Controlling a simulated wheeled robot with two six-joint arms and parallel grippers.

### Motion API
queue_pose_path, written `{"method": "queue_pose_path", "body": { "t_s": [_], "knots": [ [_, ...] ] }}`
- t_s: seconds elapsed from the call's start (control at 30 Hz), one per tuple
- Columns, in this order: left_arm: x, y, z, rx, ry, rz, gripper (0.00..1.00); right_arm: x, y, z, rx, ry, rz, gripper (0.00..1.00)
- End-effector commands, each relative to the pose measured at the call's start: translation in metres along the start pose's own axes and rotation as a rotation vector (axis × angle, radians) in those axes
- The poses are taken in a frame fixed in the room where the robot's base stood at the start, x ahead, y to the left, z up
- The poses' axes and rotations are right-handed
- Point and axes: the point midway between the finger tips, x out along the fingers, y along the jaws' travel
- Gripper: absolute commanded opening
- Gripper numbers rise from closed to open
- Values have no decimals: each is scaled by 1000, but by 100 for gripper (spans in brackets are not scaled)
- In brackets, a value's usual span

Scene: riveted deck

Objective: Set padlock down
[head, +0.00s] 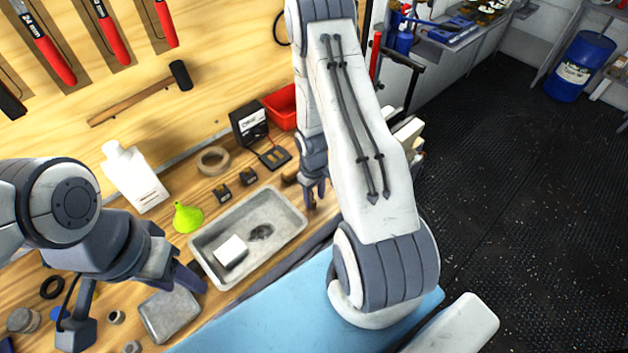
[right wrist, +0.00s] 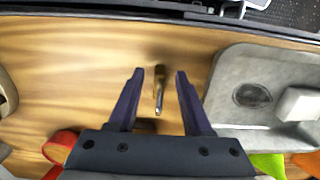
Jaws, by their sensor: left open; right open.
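A small brass-brown object with a bright metal end, which looks like the padlock (right wrist: 159,88), is on the wooden bench in the right wrist view. It lies between the two spread fingers of my right gripper (right wrist: 158,92), with a visible gap on each side. In the head view my right gripper (head: 313,198) points down at the bench just right of the grey tray (head: 287,217); the padlock is hard to make out there. My left gripper (head: 190,280) is open and empty by the tray's left end, above a grey metal box (head: 168,316).
The tray holds a white block (head: 231,250) and a dark oval patch. A green funnel (head: 187,217), white bottle (head: 134,176), tape roll (head: 213,160), black meter (head: 248,123) and red bin (head: 282,106) stand behind. Bare wood shows left in the right wrist view.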

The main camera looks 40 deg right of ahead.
Motion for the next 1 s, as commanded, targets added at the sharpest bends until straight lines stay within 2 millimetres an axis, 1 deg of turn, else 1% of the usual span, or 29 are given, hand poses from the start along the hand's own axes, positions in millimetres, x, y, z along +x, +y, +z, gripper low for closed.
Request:
{"method": "queue_pose_path", "body": {
  "t_s": [0.03,0.13,0.3,0.4,0.53,0.77,0.87,0.97,1.0],
  "knots": [
    [-6,0,0,1,1,0,50,-16,0,-1,1,5,2,49],
    [-4,0,0,1,0,0,50,-38,0,-1,1,6,3,49],
    [2,0,0,0,0,0,50,-67,0,-1,-1,5,2,49],
    [4,0,0,-1,0,0,50,-80,0,-1,-1,3,2,49],
    [5,0,0,-1,0,0,50,-90,0,0,-2,1,0,49],
    [5,0,0,-1,0,0,50,-98,-3,-1,-7,2,1,49],
    [5,0,0,-1,0,0,50,-116,-23,-8,-37,11,5,49],
    [5,0,0,-1,0,0,50,-152,-68,-13,-104,28,11,49],
    [5,0,0,-1,0,0,50,-170,-92,-12,-137,37,11,49]
  ]
}}
